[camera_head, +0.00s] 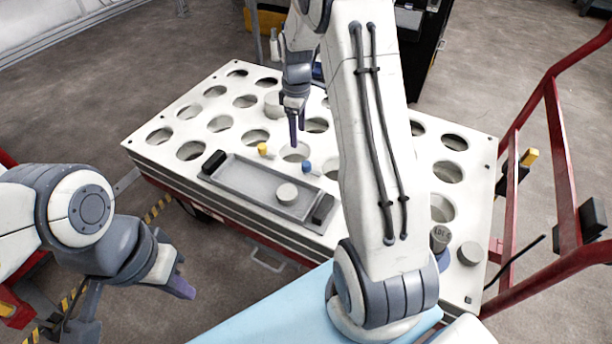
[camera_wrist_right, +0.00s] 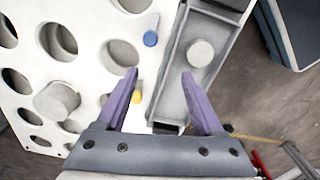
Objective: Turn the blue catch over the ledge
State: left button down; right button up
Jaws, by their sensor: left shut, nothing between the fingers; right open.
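The blue catch (camera_head: 307,166) is a small blue-ended piece on the white perforated table, beside the far long edge of the grey tray (camera_head: 226,180). In the right wrist view the blue catch (camera_wrist_right: 150,38) lies roughly along the tray's edge and does not visibly cross its rim. My right gripper (camera_head: 296,125) is open and empty above the table, behind the tray; in its wrist view its fingers (camera_wrist_right: 159,75) are spread, with the catch beyond them. My left gripper (camera_head: 178,287) is shut and empty off the table's front left. Which edge is the ledge is not certain.
A yellow-ended catch (camera_head: 262,149) sits left of the blue one. A pale round disc (camera_head: 287,194) stands in the tray, which has black end blocks. Grey cylinders stand at the table's right corner. A red frame (camera_head: 556,140) borders the right side.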

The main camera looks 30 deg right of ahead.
jog(key=b, duration=0.1)
send_near(307, 163)
notch_tip(307, 163, down, 8)
jog(key=b, duration=0.3)
jog(key=shift+a+f+b, duration=0.1)
jog(key=shift+f+b, duration=0.15)
jog(key=shift+b, duration=0.15)
pick_arm(q)
notch_tip(307, 163, down, 6)
jog(key=shift+r, duration=0.1)
pick_arm(e)
grip_shut()
